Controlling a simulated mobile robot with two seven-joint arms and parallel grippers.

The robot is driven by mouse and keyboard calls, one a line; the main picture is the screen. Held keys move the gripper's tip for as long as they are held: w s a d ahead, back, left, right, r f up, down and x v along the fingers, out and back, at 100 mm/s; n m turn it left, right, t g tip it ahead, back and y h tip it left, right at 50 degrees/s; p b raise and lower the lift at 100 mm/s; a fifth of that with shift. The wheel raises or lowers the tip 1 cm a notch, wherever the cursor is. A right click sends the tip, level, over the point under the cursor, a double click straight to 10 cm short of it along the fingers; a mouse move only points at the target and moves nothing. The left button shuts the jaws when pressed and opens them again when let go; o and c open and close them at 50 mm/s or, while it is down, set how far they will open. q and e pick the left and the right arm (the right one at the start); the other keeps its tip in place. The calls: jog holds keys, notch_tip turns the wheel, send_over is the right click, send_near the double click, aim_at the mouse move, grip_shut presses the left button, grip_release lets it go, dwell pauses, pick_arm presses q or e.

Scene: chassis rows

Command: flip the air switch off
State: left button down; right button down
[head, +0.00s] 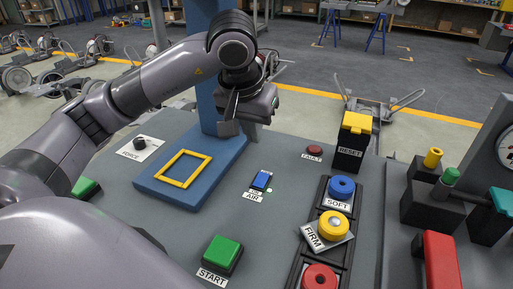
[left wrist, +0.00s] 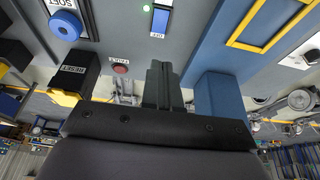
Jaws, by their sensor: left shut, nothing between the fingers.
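The air switch (head: 261,180) is a small blue rocker on the grey panel, with an AIR label in front of it. A small green lamp (head: 269,190) is lit beside it. In the left wrist view the switch (left wrist: 160,20) shows at the top, beyond the fingertips, with the green lamp (left wrist: 146,8) next to it. My left gripper (head: 237,130) is shut and empty, above the panel and behind the switch, apart from it. Its closed fingers also show in the left wrist view (left wrist: 159,66). My right gripper is not in view.
A blue post and plate with a yellow frame (head: 183,168) stand left of the switch. The SOFT button (head: 341,187), FIRM button (head: 333,226), RESET block (head: 354,138) and red FAULT lamp (head: 314,150) are right. The green START button (head: 223,252) is in front. Panel around the switch is clear.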

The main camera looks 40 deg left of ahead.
pick_arm(q)
send_near(261, 175)
jog(key=x, duration=0.5)
jog(key=shift+w+b, duration=0.25)
jog(key=shift+b, duration=0.05)
jog(key=shift+x, duration=0.75)
jog(key=shift+s, duration=0.15)
jog(key=shift+f+b, duration=0.3)
jog(key=shift+b, duration=0.2)
